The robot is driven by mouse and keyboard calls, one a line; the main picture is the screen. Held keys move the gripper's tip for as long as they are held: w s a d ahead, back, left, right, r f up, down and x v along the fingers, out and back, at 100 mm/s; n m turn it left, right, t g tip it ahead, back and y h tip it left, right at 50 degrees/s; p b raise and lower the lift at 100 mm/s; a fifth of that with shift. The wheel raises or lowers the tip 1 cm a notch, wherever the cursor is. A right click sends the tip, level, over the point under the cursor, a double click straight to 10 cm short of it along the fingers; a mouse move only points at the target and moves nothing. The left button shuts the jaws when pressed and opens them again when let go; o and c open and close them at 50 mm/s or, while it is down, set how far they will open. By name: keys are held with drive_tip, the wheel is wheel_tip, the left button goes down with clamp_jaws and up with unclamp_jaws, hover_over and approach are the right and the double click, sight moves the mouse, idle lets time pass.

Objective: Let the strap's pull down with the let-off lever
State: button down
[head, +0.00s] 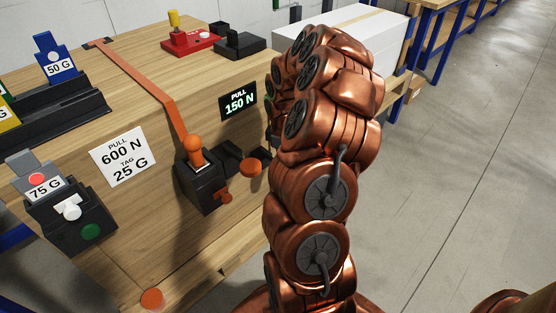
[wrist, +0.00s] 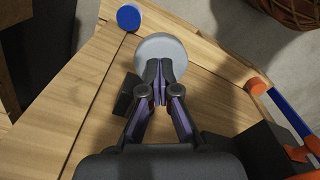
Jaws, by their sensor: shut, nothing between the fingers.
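The orange strap (head: 142,73) runs over the wooden crate's top and down to a black tensioner (head: 203,181) with an orange ball-ended handle (head: 194,146). An orange round pad (head: 250,168) on a dark arm sits right of it; I cannot tell whether this is the let-off lever. The display (head: 238,101) reads 150 N. My gripper (wrist: 160,78) is shut and empty in the wrist view, its tips in front of or against a grey disc (wrist: 160,48); contact is unclear. In the head view my arm hides it.
A 75 G tag (head: 42,194) sits in a black holder at left; a blue 50 G tag (head: 56,62) stands behind. A red device (head: 190,42) is on top. Floor at right is clear.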

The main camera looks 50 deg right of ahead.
drive_tip(key=shift+r, duration=0.1)
drive_tip(key=shift+r+p, duration=0.55)
drive_tip(key=shift+r, duration=0.4)
drive_tip(key=shift+f, duration=0.15)
